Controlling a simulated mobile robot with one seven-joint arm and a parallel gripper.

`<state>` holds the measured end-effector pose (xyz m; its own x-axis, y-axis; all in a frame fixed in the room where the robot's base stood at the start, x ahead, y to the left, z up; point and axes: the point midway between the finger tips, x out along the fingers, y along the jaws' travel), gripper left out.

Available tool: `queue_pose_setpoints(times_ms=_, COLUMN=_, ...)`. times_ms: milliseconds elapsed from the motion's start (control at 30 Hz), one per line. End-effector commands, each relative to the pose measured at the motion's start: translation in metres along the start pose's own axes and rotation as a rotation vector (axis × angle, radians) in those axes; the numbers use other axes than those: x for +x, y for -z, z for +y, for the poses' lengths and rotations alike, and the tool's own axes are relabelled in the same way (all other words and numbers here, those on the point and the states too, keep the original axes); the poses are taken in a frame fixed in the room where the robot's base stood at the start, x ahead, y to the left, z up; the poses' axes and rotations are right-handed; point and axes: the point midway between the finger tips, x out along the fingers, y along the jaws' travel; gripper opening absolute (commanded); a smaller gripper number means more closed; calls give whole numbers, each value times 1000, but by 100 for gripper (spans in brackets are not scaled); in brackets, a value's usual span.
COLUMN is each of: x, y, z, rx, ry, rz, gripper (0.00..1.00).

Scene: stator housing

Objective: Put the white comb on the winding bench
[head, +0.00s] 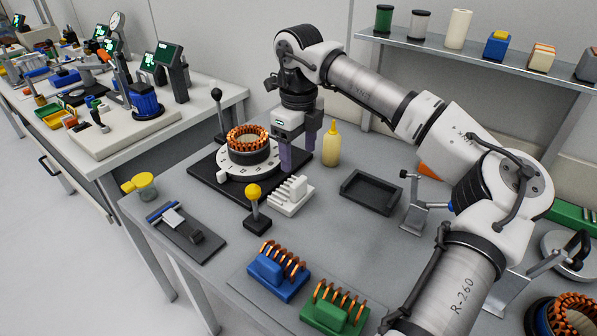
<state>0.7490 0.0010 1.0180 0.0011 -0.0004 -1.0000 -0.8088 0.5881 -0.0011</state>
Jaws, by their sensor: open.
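The white comb (290,195) stands on the grey winding bench (330,240), just in front of the black fixture plate (210,176). Its upright teeth face up. My gripper (297,172) points down behind the comb, near the stator (249,145) with copper windings on the fixture. Its two purple fingers are apart, with nothing seen between them. The fingertips appear close above the bench or the plate's edge; the exact gap to the comb cannot be told.
A yellow bottle (331,145) stands right of my gripper, and a yellow-knobbed post (255,210) left of the comb. A black tray (371,191) lies to the right. Blue (277,272) and green (334,308) coil holders stand in front. Bare bench lies between comb and tray.

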Motion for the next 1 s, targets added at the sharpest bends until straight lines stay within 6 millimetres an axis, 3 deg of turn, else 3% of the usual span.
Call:
queue_pose_setpoints(times_ms=233, x=-23, y=0, z=0, rx=-1, ry=0, rz=0, gripper=67)
queue_pose_setpoints(times_ms=1000, x=-24, y=0, z=0, rx=0, ry=-1, rz=0, gripper=67)
